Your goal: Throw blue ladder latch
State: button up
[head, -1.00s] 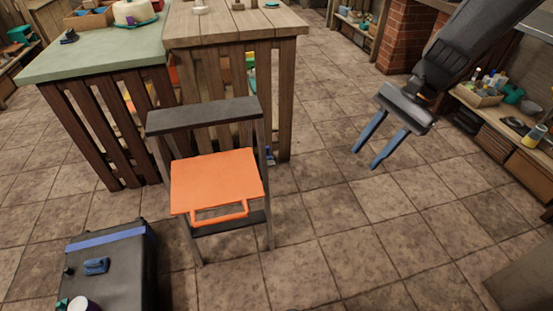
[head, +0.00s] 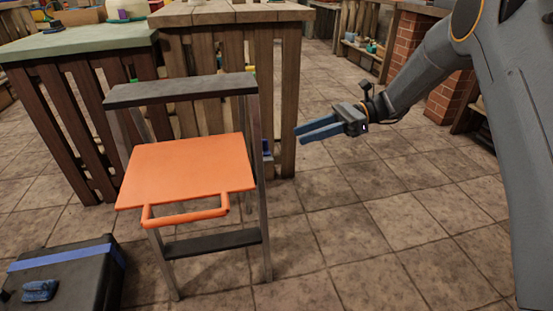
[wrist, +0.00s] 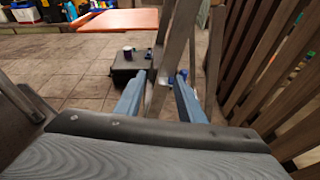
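The stepladder stands in front of the slatted wooden counters, with a dark top (head: 180,90), an orange platform (head: 185,172) and grey metal rails. A small blue part (head: 267,147), possibly the latch, shows beside its right rail; its shape and position are too small to read. My gripper (head: 298,134) has two blue fingers, spread apart and empty, pointing left toward that rail with a gap between. In the wrist view the ladder rail (wrist: 178,50) stands between and beyond the fingers, with a small blue patch near the right fingertip.
A black case (head: 70,280) with a blue band and a blue piece on top sits on the floor at the lower left. Slatted counters (head: 225,15) stand close behind the ladder. Tiled floor is clear to the ladder's right. A brick pillar (head: 448,98) stands farther back.

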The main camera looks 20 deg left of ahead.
aim_at(265, 147)
jog(key=w+a+f+g+y+b, duration=0.2)
jog(key=w+a+f+b, duration=0.25)
jog(key=f+b, duration=0.2)
jog(key=b+x, duration=0.3)
jog(key=x, duration=0.3)
jog(key=shift+s+a+r, duration=0.25)
jog(key=shift+s+r, duration=0.05)
jog(key=shift+r, duration=0.2)
grip_shut()
